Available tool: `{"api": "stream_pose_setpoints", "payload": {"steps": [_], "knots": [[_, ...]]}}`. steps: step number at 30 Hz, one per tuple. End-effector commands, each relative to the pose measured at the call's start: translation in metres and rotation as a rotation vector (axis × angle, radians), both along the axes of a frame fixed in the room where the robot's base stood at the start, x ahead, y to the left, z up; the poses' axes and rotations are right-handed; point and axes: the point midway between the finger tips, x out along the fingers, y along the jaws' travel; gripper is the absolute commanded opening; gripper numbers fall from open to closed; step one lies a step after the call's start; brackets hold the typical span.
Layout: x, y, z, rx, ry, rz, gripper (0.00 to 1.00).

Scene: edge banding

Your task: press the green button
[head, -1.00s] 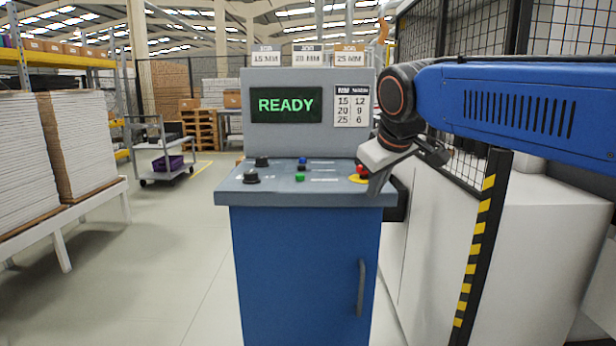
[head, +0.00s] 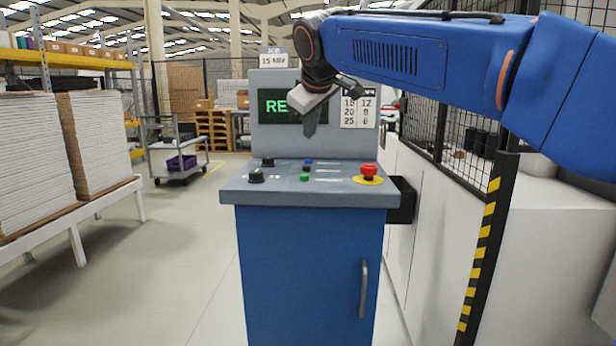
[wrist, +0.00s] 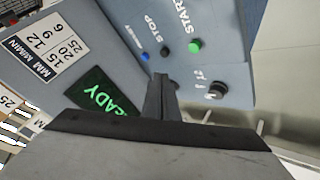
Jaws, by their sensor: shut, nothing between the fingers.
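The green button (head: 304,178) sits on the sloped top of the blue and grey console (head: 310,275), nearest the front in a short row with a black and a blue button. In the wrist view the green button (wrist: 195,46) is beside the word START, beyond and right of my fingertips. My gripper (head: 310,132) is shut and empty, pointing down in front of the console's screen. It is above the panel, apart from the green button. In the wrist view my gripper (wrist: 161,82) shows its closed fingers.
A red mushroom button (head: 369,171) on a yellow base is right of the row. Black knobs (head: 257,175) are on the left. The green-lettered screen (head: 275,104) is partly hidden by my gripper. A striped post (head: 483,250) and mesh fence stand right; floor is free left of the console.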

Motion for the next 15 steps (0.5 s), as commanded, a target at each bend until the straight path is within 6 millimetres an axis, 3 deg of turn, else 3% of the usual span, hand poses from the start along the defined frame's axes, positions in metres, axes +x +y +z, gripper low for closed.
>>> {"api": "stream_pose_setpoints", "payload": {"steps": [5, 15], "knots": [[0.0056, 0.0139, 0.0063, -0.008, -0.013, 0.017, 0.00], [0.0059, 0.0146, 0.0065, -0.008, -0.014, 0.018, 0.00]]}}
